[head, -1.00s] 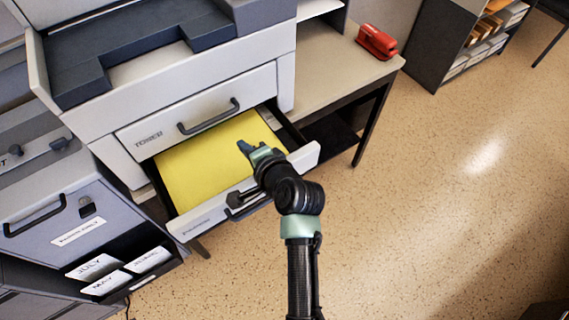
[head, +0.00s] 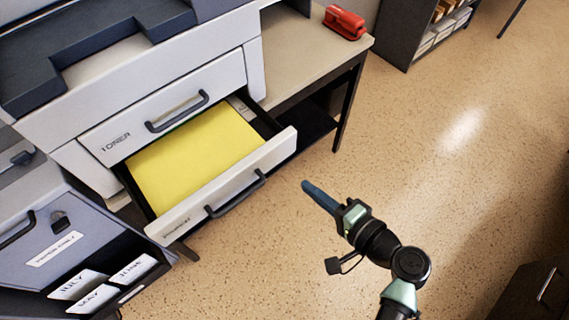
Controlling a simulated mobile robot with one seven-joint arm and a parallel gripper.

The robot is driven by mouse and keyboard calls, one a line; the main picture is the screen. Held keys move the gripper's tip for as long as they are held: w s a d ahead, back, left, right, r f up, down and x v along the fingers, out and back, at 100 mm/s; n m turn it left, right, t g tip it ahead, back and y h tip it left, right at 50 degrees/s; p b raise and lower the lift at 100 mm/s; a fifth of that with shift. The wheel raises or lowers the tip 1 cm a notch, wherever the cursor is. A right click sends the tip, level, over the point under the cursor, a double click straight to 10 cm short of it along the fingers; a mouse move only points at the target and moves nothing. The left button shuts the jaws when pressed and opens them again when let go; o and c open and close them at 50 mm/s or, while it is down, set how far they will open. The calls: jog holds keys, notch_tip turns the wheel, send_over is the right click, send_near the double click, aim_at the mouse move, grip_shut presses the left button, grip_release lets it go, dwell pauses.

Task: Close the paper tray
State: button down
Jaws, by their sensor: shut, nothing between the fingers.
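The paper tray (head: 224,189) is pulled out of the lower part of the printer (head: 200,68). Yellow paper (head: 190,158) lies in it, and a dark bar handle (head: 236,196) runs along its front. The toner drawer (head: 168,108) above it is shut. My gripper (head: 306,186) is shut and empty. It is over the floor to the right of the tray's front, apart from it, with its fingers pointing up and left in the picture.
A table (head: 310,62) with a red stapler (head: 344,22) stands right of the printer. An open file drawer with month cards (head: 98,297) is at lower left, near the tray's left end. The floor (head: 440,190) on the right is clear.

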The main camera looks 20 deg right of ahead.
aim_at(236, 123)
jog(key=x, duration=0.6)
jog(key=r+x, duration=0.1)
jog(key=x, duration=0.1)
jog(key=shift+w+a, duration=0.15)
jog(key=shift+w, duration=0.4)
jog(key=w+a+b, duration=0.1)
jog(key=w+b, duration=0.1)
jog(key=w, duration=0.3)
jog(key=w+a+b, duration=0.2)
jog(key=w, duration=0.4)
jog(key=w+a+b, duration=0.2)
jog(key=w, duration=0.3)
jog(key=shift+w+a+f, duration=0.15)
jog(key=shift+w+a, duration=0.1)
jog(key=shift+w, duration=0.15)
jog(key=shift+w+a, duration=0.15)
jog(key=shift+w, duration=0.35)
jog(key=shift+w+r, duration=0.1)
jog(key=shift+r, duration=0.25)
jog(key=shift+a+r, duration=0.1)
